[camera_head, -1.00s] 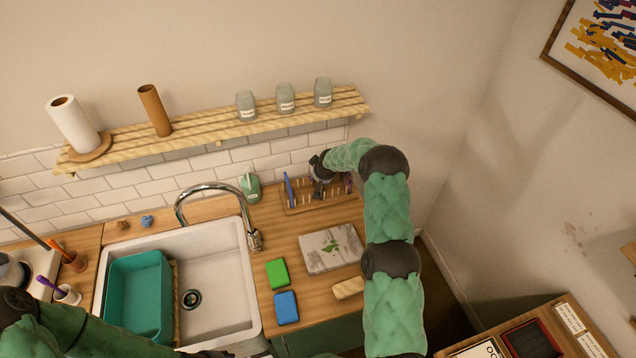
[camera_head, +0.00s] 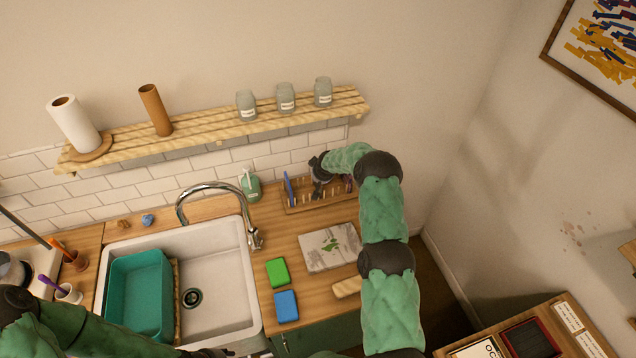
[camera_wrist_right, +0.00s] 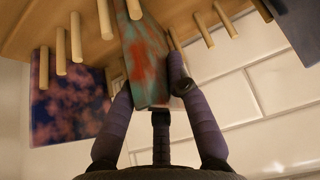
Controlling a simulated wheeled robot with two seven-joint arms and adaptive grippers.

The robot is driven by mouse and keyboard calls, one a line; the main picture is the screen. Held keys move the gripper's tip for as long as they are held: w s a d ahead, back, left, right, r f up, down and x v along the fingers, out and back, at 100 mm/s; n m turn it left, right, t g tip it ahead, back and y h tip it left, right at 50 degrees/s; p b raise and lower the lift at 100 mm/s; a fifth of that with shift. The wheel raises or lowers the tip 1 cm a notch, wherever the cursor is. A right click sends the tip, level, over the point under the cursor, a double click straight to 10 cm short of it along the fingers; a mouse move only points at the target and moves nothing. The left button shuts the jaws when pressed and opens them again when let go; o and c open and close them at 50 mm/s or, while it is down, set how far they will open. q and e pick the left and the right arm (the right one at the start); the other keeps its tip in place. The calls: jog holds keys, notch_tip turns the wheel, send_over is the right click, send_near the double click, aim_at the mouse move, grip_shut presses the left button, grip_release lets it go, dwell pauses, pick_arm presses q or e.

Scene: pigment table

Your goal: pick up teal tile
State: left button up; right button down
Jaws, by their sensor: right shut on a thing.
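The teal tile (camera_wrist_right: 146,55) with red smears shows in the right wrist view, standing among the wooden pegs of the drying rack (camera_head: 312,205). My right gripper (camera_wrist_right: 150,88) is shut on its near end, one purple-grey finger on each side. In the head view my right gripper (camera_head: 318,183) is over the middle of the rack and hides the tile. My left arm shows at the lower left of the head view, but its gripper is not in view.
A blue tile (camera_head: 289,188) stands at the rack's left. A dark blue tile with pink smears (camera_wrist_right: 68,112) shows in the wrist view. The tiled wall is close behind.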

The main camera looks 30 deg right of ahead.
notch_tip(320, 180, up, 10)
jog(key=shift+r+b, duration=0.1)
jog(key=shift+b, duration=0.6)
dwell(1.0)
